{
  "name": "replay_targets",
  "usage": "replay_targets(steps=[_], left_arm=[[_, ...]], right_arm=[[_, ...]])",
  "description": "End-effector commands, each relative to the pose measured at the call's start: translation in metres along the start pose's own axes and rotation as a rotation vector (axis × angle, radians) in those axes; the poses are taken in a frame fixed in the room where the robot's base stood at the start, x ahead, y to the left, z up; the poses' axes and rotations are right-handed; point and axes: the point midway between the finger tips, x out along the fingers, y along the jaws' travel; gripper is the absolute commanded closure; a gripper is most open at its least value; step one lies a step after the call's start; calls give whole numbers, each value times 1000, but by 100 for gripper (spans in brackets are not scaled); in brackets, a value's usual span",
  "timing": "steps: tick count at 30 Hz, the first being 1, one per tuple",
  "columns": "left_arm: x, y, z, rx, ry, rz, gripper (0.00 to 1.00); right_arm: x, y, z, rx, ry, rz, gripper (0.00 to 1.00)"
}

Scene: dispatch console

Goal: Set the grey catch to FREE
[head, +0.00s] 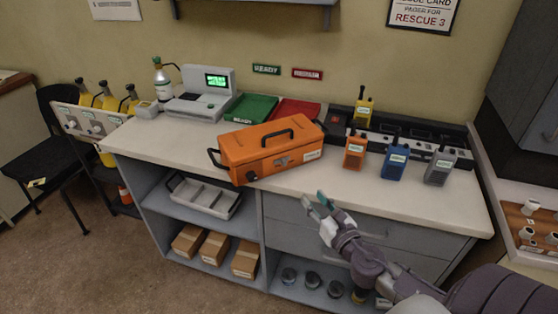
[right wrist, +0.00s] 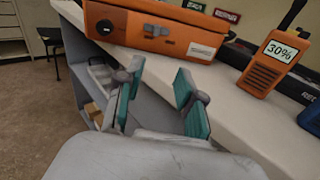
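The orange case (head: 258,139) stands closed on the counter, its black handle on top. A small grey catch (head: 281,161) is on its front face, left of a white label. In the right wrist view the catch (right wrist: 156,31) shows at the top on the orange front (right wrist: 128,24); I cannot read any marking by it. My right gripper (head: 315,201) is open and empty, in front of the counter edge, below and right of the catch. In the right wrist view its two teal fingertips (right wrist: 158,88) are apart, with nothing between them. My left gripper is not in view.
Orange (head: 355,151), blue (head: 394,163) and grey (head: 438,167) radios stand right of the case; a yellow one (head: 363,107) is behind. Green (head: 250,108) and red (head: 295,110) trays lie behind the case. The counter front (head: 400,199) is clear.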

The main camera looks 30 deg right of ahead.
Motion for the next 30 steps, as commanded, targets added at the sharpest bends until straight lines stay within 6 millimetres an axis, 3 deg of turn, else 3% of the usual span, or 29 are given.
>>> replay_targets(steps=[3,8,21,30], left_arm=[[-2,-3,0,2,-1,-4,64],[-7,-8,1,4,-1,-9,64],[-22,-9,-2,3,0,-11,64],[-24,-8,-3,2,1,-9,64]], right_arm=[[2,7,18,-58,-35,18,62],[18,7,21,-62,-39,17,62],[104,8,23,-56,-37,16,62],[135,9,22,-56,-34,17,62]])
